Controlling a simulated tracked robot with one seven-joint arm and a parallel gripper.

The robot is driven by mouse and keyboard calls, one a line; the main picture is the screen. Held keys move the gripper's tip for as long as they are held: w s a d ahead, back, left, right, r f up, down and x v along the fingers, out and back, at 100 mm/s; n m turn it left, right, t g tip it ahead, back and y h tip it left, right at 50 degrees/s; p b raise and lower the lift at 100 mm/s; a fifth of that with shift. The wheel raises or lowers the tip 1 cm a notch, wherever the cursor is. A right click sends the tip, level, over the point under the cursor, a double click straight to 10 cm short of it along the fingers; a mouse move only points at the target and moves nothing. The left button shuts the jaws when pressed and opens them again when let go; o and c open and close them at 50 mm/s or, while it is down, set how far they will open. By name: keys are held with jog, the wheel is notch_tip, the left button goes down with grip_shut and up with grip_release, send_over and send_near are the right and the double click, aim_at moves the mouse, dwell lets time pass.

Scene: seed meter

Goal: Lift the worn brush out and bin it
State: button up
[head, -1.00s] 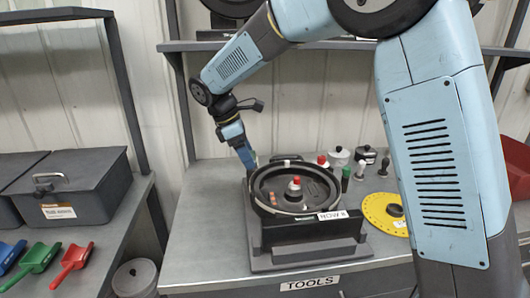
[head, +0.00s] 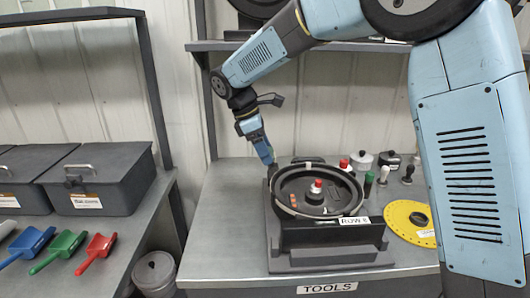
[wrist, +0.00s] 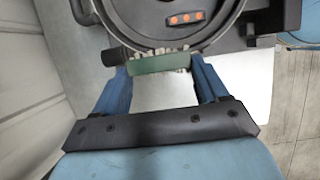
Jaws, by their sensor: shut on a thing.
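The seed meter (head: 318,190) is a round dark housing on a black stand, with a red-tipped hub and a row of orange dots inside. My gripper (head: 270,162) reaches down at its back left rim. In the wrist view my gripper (wrist: 160,70) is shut on a green-backed brush (wrist: 158,63) with short, uneven pale bristles. The brush lies across both blue fingers, right beside the meter's rim. I cannot tell whether it is clear of its seat. A grey round bin (head: 155,272) stands low between the two benches.
A yellow disc (head: 409,217) lies right of the meter. Small pots and knobbed tools stand behind it. The left bench holds grey lidded boxes (head: 98,180) and blue, green and red scoops (head: 96,252). A shelf edge (head: 300,46) runs behind my arm.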

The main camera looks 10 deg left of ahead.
jog(key=shift+r, duration=2.7)
